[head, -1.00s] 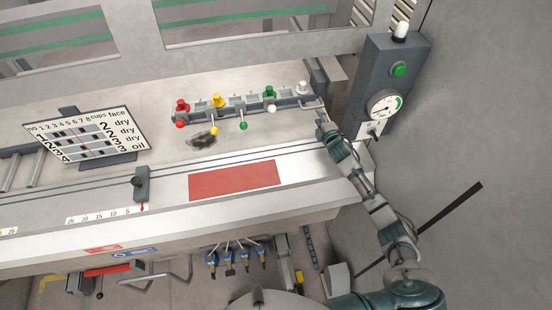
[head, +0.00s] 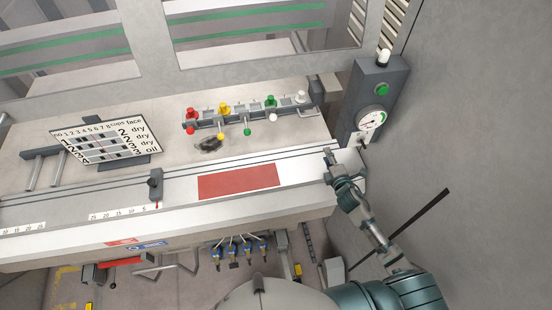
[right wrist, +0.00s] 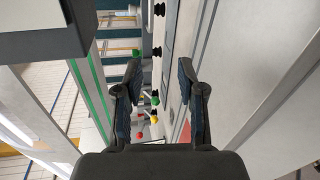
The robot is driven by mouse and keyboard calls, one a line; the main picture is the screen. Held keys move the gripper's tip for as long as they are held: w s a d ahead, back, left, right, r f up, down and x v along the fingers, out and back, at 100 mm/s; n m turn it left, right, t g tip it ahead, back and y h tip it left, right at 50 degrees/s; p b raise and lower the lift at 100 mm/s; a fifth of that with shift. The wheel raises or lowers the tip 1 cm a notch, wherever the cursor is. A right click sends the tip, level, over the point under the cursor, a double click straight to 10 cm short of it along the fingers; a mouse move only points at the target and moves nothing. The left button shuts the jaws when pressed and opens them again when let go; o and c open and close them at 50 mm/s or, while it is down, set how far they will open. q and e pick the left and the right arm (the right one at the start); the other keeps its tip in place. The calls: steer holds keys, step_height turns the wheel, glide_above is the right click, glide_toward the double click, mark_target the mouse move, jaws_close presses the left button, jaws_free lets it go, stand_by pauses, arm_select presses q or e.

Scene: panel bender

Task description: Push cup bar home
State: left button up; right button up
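The cup bar (head: 250,120) is a grey rail lying on the pale machine table, with red, yellow, green and white knobs along it. Short levers with coloured balls stick out from its front. Its right end lies close to the grey control post. My right gripper (head: 329,160) is near the table's front right corner, in front of the bar's right end and apart from it. In the right wrist view its two fingers (right wrist: 160,95) are spread with nothing between them. The coloured knobs (right wrist: 154,101) show beyond the fingers. My left gripper is not in view.
A control post (head: 375,105) with a green button and gauge (head: 371,118) stands at the right. A sign board (head: 105,140) stands at the left. A red plate (head: 238,181) lies in front of the bar, and a dark lump (head: 209,146) lies near the bar.

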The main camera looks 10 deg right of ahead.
steer(key=a+f+n, duration=0.1)
steer(key=a, duration=0.1)
steer(key=w+a+f+n+b, duration=0.1)
steer(key=a+n, duration=0.1)
steer(key=w+a+f+n+b, duration=0.1)
steer(key=a+n, duration=0.1)
steer(key=shift+w+a+f, duration=0.2)
steer(key=shift+w+a, duration=0.05)
steer(key=shift+a, duration=0.05)
steer(key=a+n+b, duration=0.1)
steer(key=a+n, duration=0.2)
steer(key=w+a+n+t+b, duration=0.1)
steer(key=a+n+b, duration=0.1)
steer(key=a+n, duration=0.1)
steer(key=a+n+b, duration=0.1)
steer(key=a+n, duration=0.2)
steer(key=a, duration=0.2)
steer(key=shift+w+a, duration=0.25)
steer(key=shift+w, duration=0.15)
steer(key=shift+a+r+n+t+b, duration=0.2)
steer(key=shift+a+n+t+b, duration=0.3)
steer(key=shift+n, duration=0.2)
